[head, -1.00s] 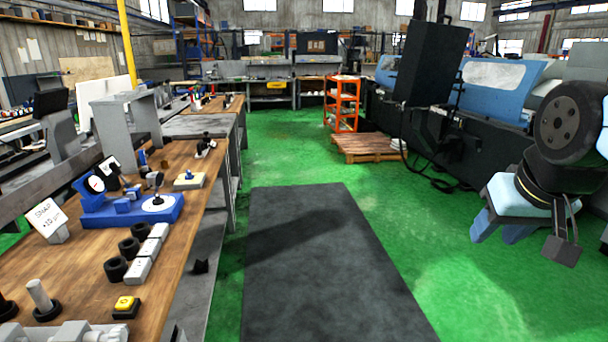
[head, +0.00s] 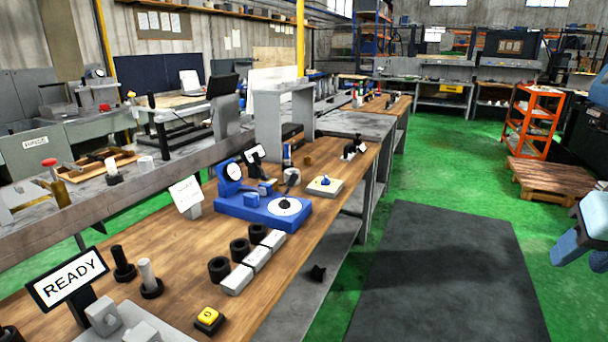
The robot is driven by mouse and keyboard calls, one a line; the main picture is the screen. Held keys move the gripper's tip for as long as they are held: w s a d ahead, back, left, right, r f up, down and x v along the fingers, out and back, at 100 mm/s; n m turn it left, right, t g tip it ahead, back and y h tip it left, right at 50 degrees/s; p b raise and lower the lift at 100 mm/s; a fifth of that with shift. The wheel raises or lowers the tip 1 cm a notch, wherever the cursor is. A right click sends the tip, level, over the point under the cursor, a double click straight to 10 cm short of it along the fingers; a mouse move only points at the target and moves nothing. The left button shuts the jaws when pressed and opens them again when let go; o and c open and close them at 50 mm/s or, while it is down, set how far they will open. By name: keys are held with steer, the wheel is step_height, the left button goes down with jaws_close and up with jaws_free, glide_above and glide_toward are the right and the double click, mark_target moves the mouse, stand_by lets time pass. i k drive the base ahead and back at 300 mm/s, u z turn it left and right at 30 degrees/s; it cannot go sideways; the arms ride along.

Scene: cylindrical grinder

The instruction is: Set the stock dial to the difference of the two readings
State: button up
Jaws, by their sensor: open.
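A blue gauge stand (head: 258,212) sits on the wooden bench, with a round upright dial (head: 233,171) at its left end and a flat white disc dial (head: 284,206) on its right part. The readings are too small to make out. Which of these is the stock dial I cannot tell. A second small display (head: 254,154) stands behind it, tilted. My gripper (head: 588,256) shows only in part at the right edge, well away from the bench; its fingers are open.
A white sign (head: 187,195), a READY display (head: 68,279), several black rings (head: 240,248) beside white blocks (head: 256,258), and a yellow button (head: 209,318) stand on the bench. A dark mat (head: 440,275) lies on clear green floor.

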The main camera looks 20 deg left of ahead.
mark_target(326, 181)
steer(key=u, duration=0.4)
steer(key=i, duration=1.2)
steer(key=u, duration=0.45)
steer(key=k, duration=0.8)
steer(key=u, duration=0.2)
steer(key=i, duration=0.9)
steer(key=z, duration=0.05)
